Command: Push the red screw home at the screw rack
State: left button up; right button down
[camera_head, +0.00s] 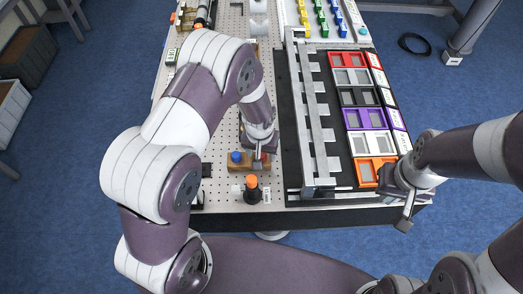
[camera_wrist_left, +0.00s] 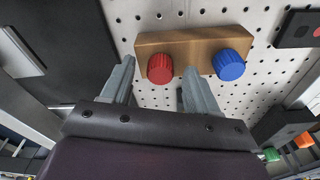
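The screw rack is a brown block (camera_wrist_left: 195,45) on the white pegboard; it also shows in the head view (camera_head: 236,167). In the left wrist view a red screw (camera_wrist_left: 160,68) sits at its left end and a blue screw (camera_wrist_left: 229,64) at its right. My left gripper (camera_wrist_left: 160,75) is open, with one finger on each side of the red screw's position in the picture. I cannot tell whether the fingers touch it. In the head view my left gripper (camera_head: 260,158) hides the red screw. My right gripper (camera_head: 405,218) hangs by the table's front right corner; its opening is unclear.
A black piece with an orange top (camera_head: 251,183) stands on the pegboard in front of the rack. A metal rail frame (camera_head: 318,130) and coloured trays (camera_head: 366,118) lie to the right.

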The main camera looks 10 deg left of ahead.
pick_arm(q)
jog(key=shift+r, duration=0.1)
notch_tip(320, 180, up, 12)
jog(key=s+b, duration=0.1)
jog(key=b, duration=0.1)
jog(key=shift+s+r+b, duration=0.25)
jog(key=shift+b, duration=0.05)
jog(key=shift+f, duration=0.1)
jog(key=s+a+f+b, duration=0.1)
jog(key=s+a, duration=0.4)
jog(key=s, duration=0.7)
jog(key=shift+a+b, duration=0.3)
jog(key=shift+b, duration=0.5)
jog(key=shift+s, duration=0.25)
jog(key=shift+w, duration=0.1)
